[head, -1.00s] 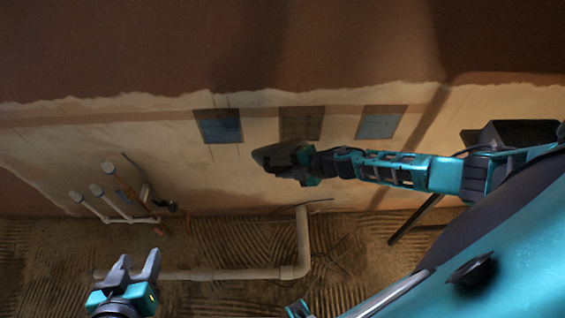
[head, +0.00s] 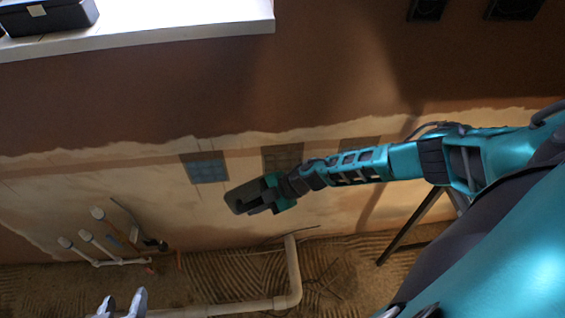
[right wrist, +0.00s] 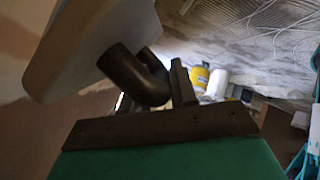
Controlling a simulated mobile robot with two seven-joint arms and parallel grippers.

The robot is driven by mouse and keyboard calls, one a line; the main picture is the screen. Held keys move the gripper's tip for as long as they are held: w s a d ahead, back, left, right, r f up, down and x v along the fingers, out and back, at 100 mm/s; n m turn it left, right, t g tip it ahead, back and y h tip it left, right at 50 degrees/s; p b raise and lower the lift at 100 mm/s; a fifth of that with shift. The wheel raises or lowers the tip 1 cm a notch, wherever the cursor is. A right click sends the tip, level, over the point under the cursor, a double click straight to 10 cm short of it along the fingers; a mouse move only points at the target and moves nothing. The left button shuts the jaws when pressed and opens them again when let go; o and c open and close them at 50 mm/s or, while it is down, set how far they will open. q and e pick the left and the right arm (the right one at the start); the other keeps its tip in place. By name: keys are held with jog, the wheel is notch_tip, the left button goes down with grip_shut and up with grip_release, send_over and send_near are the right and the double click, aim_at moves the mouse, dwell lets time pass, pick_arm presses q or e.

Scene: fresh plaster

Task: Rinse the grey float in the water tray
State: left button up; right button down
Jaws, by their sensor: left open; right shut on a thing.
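The grey float is in my right gripper (head: 262,194), which is shut on its dark handle in front of the wall. In the right wrist view the float's pale plate (right wrist: 92,42) fills the upper left, with the curved black handle (right wrist: 135,75) at the jaw. My left gripper (head: 122,303) shows only its two fingertips at the bottom edge of the head view; they stand apart and nothing shows between them. I cannot make out the water tray in either view.
A white ledge (head: 180,28) at the top left carries a black box (head: 48,17). White pipes (head: 98,241) stand at the lower left. A pale pipe (head: 293,270) runs along the combed floor. A yellow container (right wrist: 199,77) shows in the wrist view.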

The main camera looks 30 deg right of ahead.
jog(key=shift+s+a+r+m+g+y, duration=0.1)
jog(key=shift+a+r+m+g+y, duration=0.25)
jog(key=shift+a+r+g, duration=0.5)
jog(key=shift+r, duration=0.1)
jog(key=a+r+m+g+y, duration=0.2)
jog(key=a+r+m+g, duration=0.1)
jog(key=a+r, duration=0.2)
notch_tip(320, 180, up, 2)
jog(key=shift+s+a+g+y, duration=0.3)
jog(key=shift+g+y, duration=0.05)
jog(key=shift+m, duration=0.25)
jog(key=w+a+r+m+g+y, duration=0.1)
jog(key=a+r+m+g, duration=0.1)
jog(key=a+r, duration=0.3)
jog(key=shift+r+y, duration=0.4)
jog(key=shift+r, duration=0.65)
jog(key=shift+w, duration=0.1)
jog(key=shift+a, duration=0.1)
